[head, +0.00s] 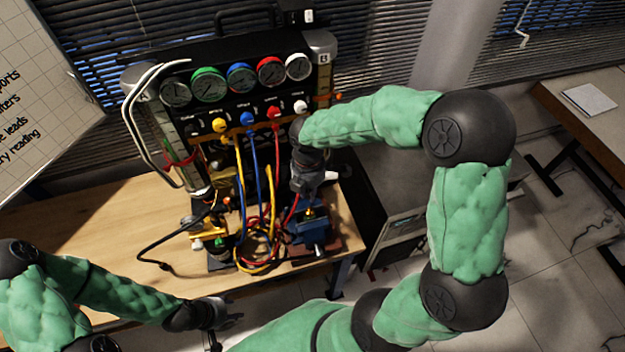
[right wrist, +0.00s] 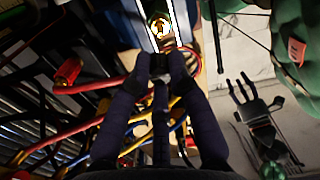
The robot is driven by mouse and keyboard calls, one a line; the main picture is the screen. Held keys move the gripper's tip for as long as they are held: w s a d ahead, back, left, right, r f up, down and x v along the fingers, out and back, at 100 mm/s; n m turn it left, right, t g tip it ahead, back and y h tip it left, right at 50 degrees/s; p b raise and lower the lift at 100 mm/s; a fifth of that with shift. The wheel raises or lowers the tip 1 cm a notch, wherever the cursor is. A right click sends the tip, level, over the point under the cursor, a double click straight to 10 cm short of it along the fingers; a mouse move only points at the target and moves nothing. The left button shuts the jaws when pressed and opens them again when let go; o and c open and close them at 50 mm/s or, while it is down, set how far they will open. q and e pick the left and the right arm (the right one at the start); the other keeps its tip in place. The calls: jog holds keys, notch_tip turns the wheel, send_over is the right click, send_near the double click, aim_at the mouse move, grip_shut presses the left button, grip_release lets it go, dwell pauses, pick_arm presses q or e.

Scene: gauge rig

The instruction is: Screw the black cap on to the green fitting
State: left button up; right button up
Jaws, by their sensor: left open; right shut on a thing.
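My right gripper (head: 308,182) hangs over the blue vise (head: 307,226) at the right of the bench. In the right wrist view its fingers (right wrist: 162,68) are shut on a small black piece, apparently the black cap (right wrist: 160,66). Just beyond it, a brass-coloured fitting (right wrist: 160,26) shows between the blue jaws; I cannot tell whether cap and fitting touch. A small green part (head: 218,243), perhaps the green fitting, shows low at the bench front, left of the hoses. My left gripper (head: 226,318) is open and empty in front of the bench; it also shows in the right wrist view (right wrist: 244,92).
The rig with several coloured gauges (head: 240,78) stands at the back of the wooden bench (head: 110,215). Red, blue and yellow hoses (head: 262,215) hang down and coil left of the blue vise. The bench's left part is clear.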

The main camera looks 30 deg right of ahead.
aim_at(309, 208)
dwell(0.4)
jog(key=shift+f+b, duration=1.7)
jog(key=shift+f, duration=0.9)
jog(key=shift+f+b, duration=0.6)
jog(key=shift+f, duration=0.75)
dwell(0.8)
jog(key=shift+f+m+b, duration=0.1)
jog(key=shift+m+b, duration=0.4)
jog(key=shift+m, duration=0.4)
jog(key=shift+s+m+b, duration=0.1)
jog(key=shift+m+b, duration=0.4)
jog(key=shift+m, duration=1.2)
